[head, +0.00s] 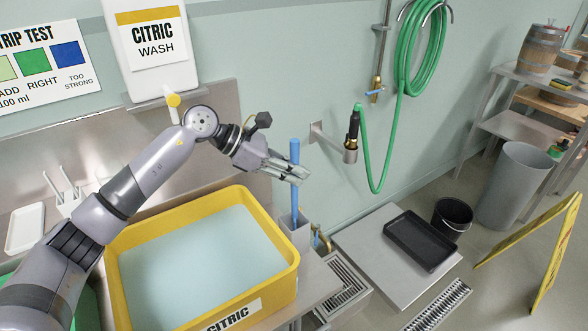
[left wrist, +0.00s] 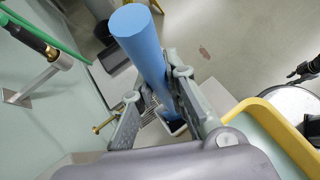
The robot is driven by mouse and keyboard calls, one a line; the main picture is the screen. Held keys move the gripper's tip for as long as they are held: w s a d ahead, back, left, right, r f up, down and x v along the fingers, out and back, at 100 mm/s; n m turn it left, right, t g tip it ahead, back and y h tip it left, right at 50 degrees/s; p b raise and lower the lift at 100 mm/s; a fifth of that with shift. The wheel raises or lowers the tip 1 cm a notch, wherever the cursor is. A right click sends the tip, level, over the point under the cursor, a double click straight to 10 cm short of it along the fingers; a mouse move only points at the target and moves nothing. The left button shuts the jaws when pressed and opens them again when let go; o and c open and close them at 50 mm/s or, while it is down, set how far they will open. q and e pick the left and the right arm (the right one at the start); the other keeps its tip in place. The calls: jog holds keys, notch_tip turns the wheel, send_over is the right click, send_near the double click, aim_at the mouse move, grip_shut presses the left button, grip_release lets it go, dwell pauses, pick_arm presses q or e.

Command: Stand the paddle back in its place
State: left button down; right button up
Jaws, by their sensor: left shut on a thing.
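The paddle (head: 294,152) has a round blue shaft and stands nearly upright at the right of the yellow tub. My left gripper (head: 299,174) is shut on the shaft, below its top end. In the left wrist view the paddle (left wrist: 145,45) passes between the fingers of the gripper (left wrist: 157,100). Its lower part runs down into the mouth of a narrow grey holder (head: 298,232) beside the tub. The holder's dark opening also shows in the left wrist view (left wrist: 175,127). How deep the lower end sits is hidden.
The yellow CITRIC tub (head: 124,285) holds pale liquid, under my left arm. A brass tap (head: 321,240) is just right of the holder. A green hose (head: 366,160) with a black nozzle hangs on the wall. A black tray (head: 422,240) and bucket (head: 453,217) stand lower right.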

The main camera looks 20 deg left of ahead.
pick_arm(q)
notch_tip(320, 180, down, 2)
jog(key=shift+f+b, duration=0.25)
jog(key=shift+b, duration=0.6)
jog(key=c, duration=1.5)
grip_release()
jog(key=v, duration=1.2)
jog(key=shift+s, duration=0.1)
